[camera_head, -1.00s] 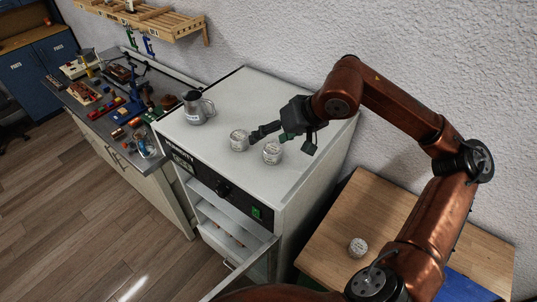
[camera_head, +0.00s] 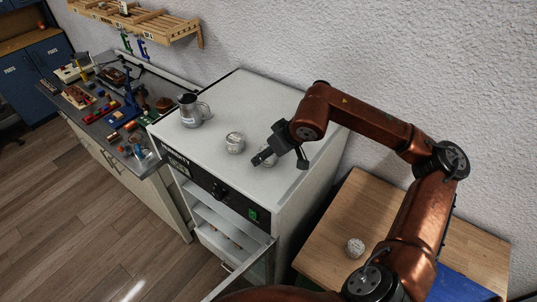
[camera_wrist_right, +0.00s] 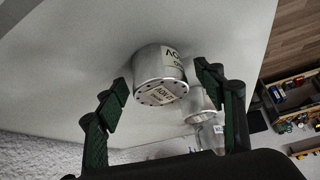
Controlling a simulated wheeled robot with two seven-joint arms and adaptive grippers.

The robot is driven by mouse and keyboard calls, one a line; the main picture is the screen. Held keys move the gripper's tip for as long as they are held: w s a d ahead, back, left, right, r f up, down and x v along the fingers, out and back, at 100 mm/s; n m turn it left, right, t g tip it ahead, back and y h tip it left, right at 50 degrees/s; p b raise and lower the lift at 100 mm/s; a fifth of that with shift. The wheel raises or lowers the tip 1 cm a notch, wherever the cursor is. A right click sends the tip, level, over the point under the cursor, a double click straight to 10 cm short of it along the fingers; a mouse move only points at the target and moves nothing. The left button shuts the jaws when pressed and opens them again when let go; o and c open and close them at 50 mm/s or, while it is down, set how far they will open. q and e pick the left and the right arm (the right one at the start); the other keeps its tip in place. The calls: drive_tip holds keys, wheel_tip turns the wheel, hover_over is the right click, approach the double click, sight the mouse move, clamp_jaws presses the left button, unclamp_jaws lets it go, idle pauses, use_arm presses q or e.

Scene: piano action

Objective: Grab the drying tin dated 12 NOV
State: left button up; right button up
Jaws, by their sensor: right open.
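Two round pale tins stand on the white cabinet top. The left tin (camera_head: 235,142) is in plain view; the right tin (camera_head: 269,158) is largely hidden behind my right gripper (camera_head: 281,159). In the right wrist view the nearer tin (camera_wrist_right: 160,80) lies between the open fingers of my right gripper (camera_wrist_right: 162,80), with gaps on both sides. Its label shows NOV upside down; the day is not readable. The other tin (camera_wrist_right: 197,104) is beyond it. A third pale tin (camera_head: 355,248) sits on the wooden table, its label unreadable. My left gripper is not in view.
The cabinet's front door (camera_head: 240,268) hangs open. A workbench (camera_head: 112,118) with many tools is at left. A slatted wooden shelf (camera_head: 150,24) is on the wall.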

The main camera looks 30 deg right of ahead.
drive_tip(key=shift+c, duration=0.3)
drive_tip(key=c, duration=1.3)
